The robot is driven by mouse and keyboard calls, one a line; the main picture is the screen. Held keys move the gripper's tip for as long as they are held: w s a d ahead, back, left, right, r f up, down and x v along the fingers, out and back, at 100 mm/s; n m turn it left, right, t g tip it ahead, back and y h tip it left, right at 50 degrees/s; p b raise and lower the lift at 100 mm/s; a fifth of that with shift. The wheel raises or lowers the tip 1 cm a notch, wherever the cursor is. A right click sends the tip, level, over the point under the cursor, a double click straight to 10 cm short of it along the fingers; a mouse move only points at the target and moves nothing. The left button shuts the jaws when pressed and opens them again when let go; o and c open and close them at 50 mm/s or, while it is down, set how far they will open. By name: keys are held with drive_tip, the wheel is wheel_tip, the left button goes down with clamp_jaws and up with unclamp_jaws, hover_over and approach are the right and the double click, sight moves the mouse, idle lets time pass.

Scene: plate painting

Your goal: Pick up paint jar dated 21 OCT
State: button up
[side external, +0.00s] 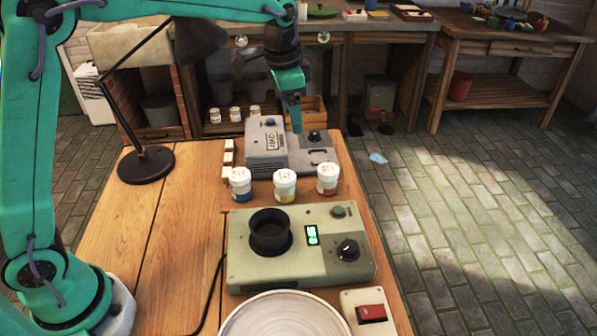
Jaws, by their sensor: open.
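Three white-lidded paint jars stand upright in a row on the wooden table. The left jar (240,184) has a blue band, the middle jar (285,186) a yellow one, and the right jar (327,179) a red one. Any dates on them are too small to read, so I cannot tell which is dated 21 OCT. My gripper (294,118) is open and points down over the grey machine behind the jars, apart from all three. Its far finger is hard to make out.
The grey machine (264,160) stands behind the jars, with small white blocks (228,158) to its left. A green device (240,268) with a dark round well is in front. A round plate (285,318) and red switch (371,313) are nearest. A black lamp (147,165) stands left.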

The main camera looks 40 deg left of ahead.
sight(329, 169)
drive_tip(key=w+d+f+m, duration=0.1)
drive_tip(key=w+f, duration=0.1)
drive_tip(key=f, duration=0.1)
drive_tip(key=w+d+f+m+g, duration=0.1)
drive_tip(key=w+d+f, duration=0.1)
drive_tip(key=w+f, duration=0.1)
drive_tip(key=w+d+f+m, duration=0.1)
drive_tip(key=w+d+f, duration=0.1)
drive_tip(key=f, duration=0.2)
drive_tip(key=shift+w+d+f+g, duration=0.15)
drive_tip(key=shift+w+f+g, duration=0.15)
drive_tip(key=shift+w, duration=0.05)
drive_tip(key=shift+d+f, duration=0.1)
drive_tip(key=shift+f, duration=3.8)
drive_tip(key=c, duration=1.1)
drive_tip(key=shift+r, duration=0.2)
drive_tip(key=shift+r, duration=0.55)
wheel_tip(329, 169, up, 3)
drive_tip(key=shift+s+d+r, duration=0.1)
drive_tip(key=shift+s+d, duration=0.05)
drive_tip(key=s+d+r, duration=0.4)
drive_tip(key=s+d, duration=0.1)
drive_tip(key=s+d+r, duration=0.2)
drive_tip(key=s+d, duration=0.1)
drive_tip(key=shift+r, duration=0.2)
